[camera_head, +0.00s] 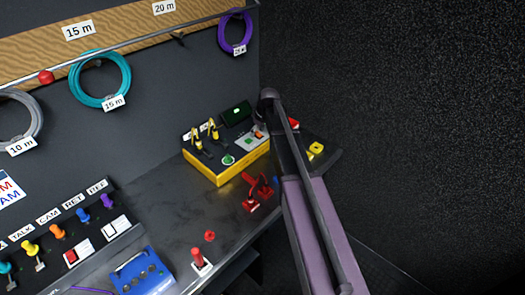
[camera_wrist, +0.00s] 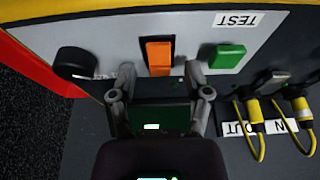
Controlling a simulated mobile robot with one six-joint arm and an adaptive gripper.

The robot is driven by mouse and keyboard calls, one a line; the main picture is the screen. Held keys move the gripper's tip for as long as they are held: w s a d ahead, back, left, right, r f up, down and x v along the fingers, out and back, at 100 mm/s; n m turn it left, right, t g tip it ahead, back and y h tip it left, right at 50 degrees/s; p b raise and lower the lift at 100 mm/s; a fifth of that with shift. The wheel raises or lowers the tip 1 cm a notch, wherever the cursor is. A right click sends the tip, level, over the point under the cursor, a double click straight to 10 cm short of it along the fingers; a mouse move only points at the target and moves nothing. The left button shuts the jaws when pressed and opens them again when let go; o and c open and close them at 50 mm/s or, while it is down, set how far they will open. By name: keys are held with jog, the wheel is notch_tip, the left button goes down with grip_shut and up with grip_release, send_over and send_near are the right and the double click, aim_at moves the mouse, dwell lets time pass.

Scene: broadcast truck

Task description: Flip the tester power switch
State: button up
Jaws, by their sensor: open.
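The tester is a yellow-edged box (camera_head: 243,167) on the counter, with a grey panel on its top. In the wrist view its panel appears upside down, with an orange rocker switch (camera_wrist: 159,56) in a black frame, a green button (camera_wrist: 228,57) beside a TEST label, and a black knob (camera_wrist: 76,66). My gripper (camera_wrist: 160,78) is open and empty, its fingertips apart on either side of the lower end of the orange switch. I cannot tell whether they touch the panel. In the head view my arm hides the gripper.
Yellow plugs (camera_wrist: 254,108) with cables stand in the OUT and IN sockets. A dark green screen (camera_wrist: 155,120) shows between my fingers. Red parts (camera_head: 257,191) lie in front of the tester, and a blue box (camera_head: 143,271) is farther left.

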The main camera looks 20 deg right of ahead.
jog(key=shift+w, duration=0.15)
jog(key=shift+w+a+g+h+p, duration=0.2)
jog(key=shift+g+h, duration=0.25)
jog(key=shift+g, duration=0.25)
jog(key=shift+w+a+g+h+p, duration=0.15)
jog(key=shift+g+h, duration=0.3)
jog(key=shift+g, duration=0.25)
jog(key=shift+s+d+r+p, duration=0.1)
jog(key=shift+r+p, duration=0.4)
jog(key=shift+p, duration=0.05)
jog(key=shift+s+d+r+p, duration=0.1)
jog(key=shift+r+p, duration=0.4)
notch_tip(320, 180, up, 12)
jog(key=p, duration=1.2)
jog(key=s+a+f+m+b, duration=0.2)
jog(key=s+f+m+b, duration=0.1)
jog(key=s, duration=1.2)
jog(key=s+a+f+m+b, duration=0.1)
jog(key=s+f+m+b, duration=0.2)
jog(key=s, duration=1.2)
notch_tip(320, 180, down, 2)
jog(key=shift+a+f+b, duration=0.1)
jog(key=shift+a+b, duration=0.25)
jog(key=shift+b, duration=0.7)
